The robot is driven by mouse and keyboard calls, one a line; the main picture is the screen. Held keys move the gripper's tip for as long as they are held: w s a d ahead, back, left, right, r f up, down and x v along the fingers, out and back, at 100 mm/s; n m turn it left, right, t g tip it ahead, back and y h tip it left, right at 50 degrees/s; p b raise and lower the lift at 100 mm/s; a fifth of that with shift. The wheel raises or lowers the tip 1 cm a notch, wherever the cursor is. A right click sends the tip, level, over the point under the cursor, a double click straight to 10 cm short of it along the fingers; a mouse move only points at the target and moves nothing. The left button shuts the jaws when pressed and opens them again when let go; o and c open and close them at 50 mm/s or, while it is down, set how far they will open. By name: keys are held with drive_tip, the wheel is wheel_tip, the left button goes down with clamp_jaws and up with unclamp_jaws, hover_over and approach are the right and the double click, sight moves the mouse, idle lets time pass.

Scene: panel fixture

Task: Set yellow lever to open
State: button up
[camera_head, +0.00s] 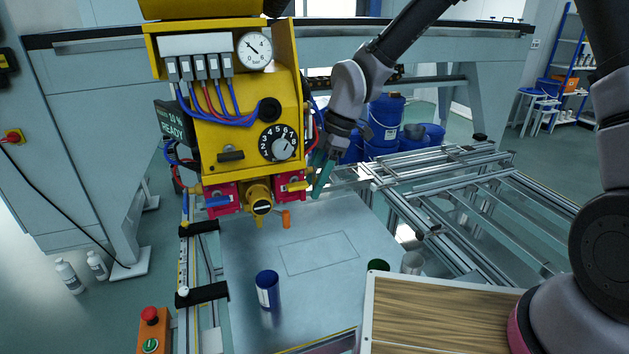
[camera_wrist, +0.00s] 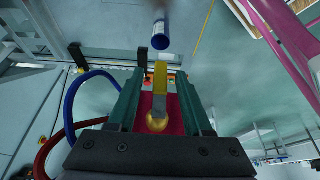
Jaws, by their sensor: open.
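The yellow lever (camera_head: 298,186) sits on a red block at the lower right of the yellow panel fixture (camera_head: 225,140). In the head view its handle lies roughly level across the block. My gripper (camera_head: 321,174), with teal fingers, is just right of this lever. In the wrist view the yellow lever (camera_wrist: 160,76) runs between the two spread fingers of my gripper (camera_wrist: 158,74), with a brass-coloured pivot at its near end and the red block behind. The fingers stand apart on either side of it; I cannot tell whether either touches it.
A blue lever (camera_head: 218,201) on another red block is at the fixture's lower left. Between them is a yellow valve body (camera_head: 259,196) with an orange piece (camera_head: 286,219) beside it. A numbered dial (camera_head: 279,143) sits above. A blue can (camera_head: 267,289) stands on the plate below.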

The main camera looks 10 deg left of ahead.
drive_tip(key=shift+c, duration=0.3)
clamp_jaws()
drive_tip(key=shift+g, duration=0.3)
drive_tip(key=shift+s+d+r+m+g+h, duration=0.35)
drive_tip(key=shift+m+g+h, duration=0.6)
drive_tip(key=shift+g, duration=1.5)
drive_tip(key=shift+s+d+r+m+g+h, duration=0.2)
drive_tip(key=shift+s+r+m+g+h, duration=0.35)
drive_tip(key=shift+g+h, duration=1.3)
drive_tip(key=shift+s+d+r+m+g+h, duration=0.3)
drive_tip(key=shift+r+m+g+h, duration=0.4)
drive_tip(key=shift+g, duration=2.3)
drive_tip(key=shift+f, duration=0.1)
